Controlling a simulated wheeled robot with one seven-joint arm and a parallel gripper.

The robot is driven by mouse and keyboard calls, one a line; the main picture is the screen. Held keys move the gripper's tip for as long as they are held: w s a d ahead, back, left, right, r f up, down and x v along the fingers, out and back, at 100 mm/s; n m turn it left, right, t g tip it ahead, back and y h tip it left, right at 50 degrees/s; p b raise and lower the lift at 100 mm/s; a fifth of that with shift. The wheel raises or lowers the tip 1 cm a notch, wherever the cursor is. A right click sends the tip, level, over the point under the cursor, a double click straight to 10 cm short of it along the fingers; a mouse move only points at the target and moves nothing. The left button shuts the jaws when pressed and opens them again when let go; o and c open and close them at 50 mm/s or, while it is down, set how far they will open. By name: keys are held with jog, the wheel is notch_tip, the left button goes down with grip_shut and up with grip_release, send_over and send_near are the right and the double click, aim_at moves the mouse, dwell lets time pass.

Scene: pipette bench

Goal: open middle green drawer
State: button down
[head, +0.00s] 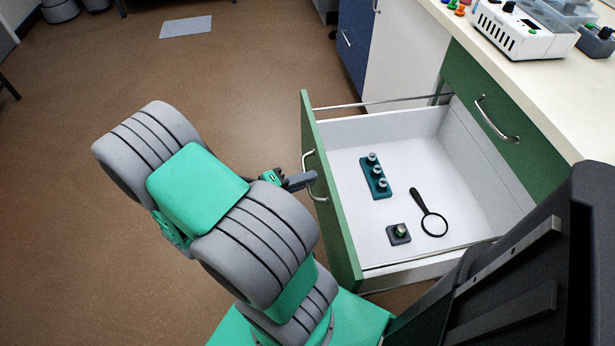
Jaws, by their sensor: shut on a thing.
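The green drawer (345,235) stands pulled far out from under the bench, its white inside showing. Its metal bar handle (309,168) is on the green front, which faces left. My gripper (312,179) is at the handle, shut on it. The fingertips are small in this view and partly overlap the handle. In the drawer lie a teal block with several metal-topped pieces (375,177), a small dark square block with a knob (399,233) and a black magnifying glass (431,218).
Another green front with a handle (497,119) is closed, right of the open drawer. The pale benchtop (560,80) above carries a white device (525,28) and small coloured items. A blue cabinet (355,45) stands behind. The brown floor (240,80) at left is mostly clear.

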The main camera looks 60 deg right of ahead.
jog(key=c, duration=1.5)
grip_release()
jog(key=p+v, duration=0.1)
jog(key=v, duration=0.7)
jog(key=shift+d, duration=0.1)
